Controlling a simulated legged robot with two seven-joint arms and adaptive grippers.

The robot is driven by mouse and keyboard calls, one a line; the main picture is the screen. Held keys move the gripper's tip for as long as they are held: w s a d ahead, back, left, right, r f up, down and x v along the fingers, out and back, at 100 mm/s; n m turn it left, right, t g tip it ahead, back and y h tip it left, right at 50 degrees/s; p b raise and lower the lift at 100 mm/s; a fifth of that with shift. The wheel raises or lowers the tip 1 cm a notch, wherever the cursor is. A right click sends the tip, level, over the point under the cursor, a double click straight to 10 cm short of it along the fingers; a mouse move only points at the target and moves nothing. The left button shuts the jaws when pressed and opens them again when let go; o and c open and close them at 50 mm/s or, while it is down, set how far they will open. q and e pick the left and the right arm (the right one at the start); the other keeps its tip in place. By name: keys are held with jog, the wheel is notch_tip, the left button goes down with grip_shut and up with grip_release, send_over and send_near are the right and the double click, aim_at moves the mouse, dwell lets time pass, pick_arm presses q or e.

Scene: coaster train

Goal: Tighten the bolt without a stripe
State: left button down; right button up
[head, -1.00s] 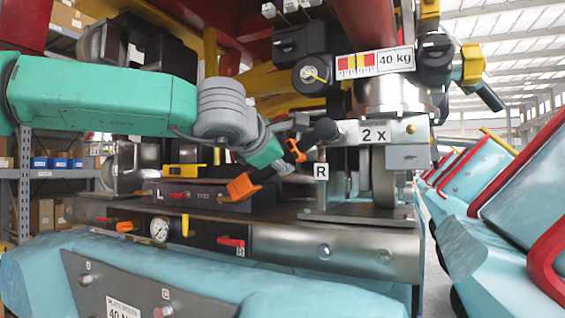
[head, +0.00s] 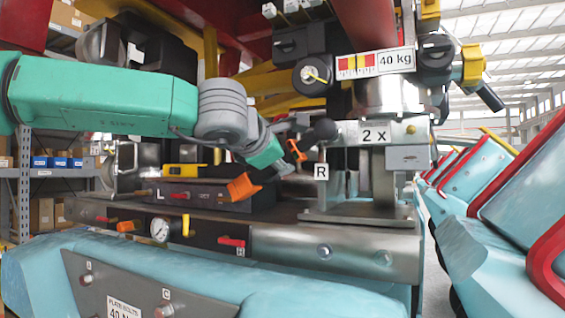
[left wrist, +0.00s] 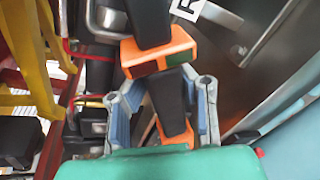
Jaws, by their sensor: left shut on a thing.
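My left gripper (head: 284,162) is in front of the train, above the deck; it also shows in the left wrist view (left wrist: 163,98). It is shut on the black handle (left wrist: 168,95) of a tool. The tool has an orange block (left wrist: 158,50) with a red and a green window, and more orange at its other end (head: 242,187). The bolt plate (head: 120,292) is low at the left of the head view, with a bolt by letter A (head: 86,280) and one by letter C (head: 163,312). Stripes on them are too small to tell. My right gripper is out of view.
A metal bracket with an R label (head: 321,172) stands close right of the gripper. A dark block marked L (head: 180,194) lies on the deck at left. A gauge (head: 160,230) and red levers line the front. Blue seats (head: 520,205) stand at right.

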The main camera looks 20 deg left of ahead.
pick_arm(q)
jog(key=shift+s+r, duration=0.1)
jog(key=shift+r, duration=0.1)
dwell(0.7)
jog(key=shift+s, duration=2.15)
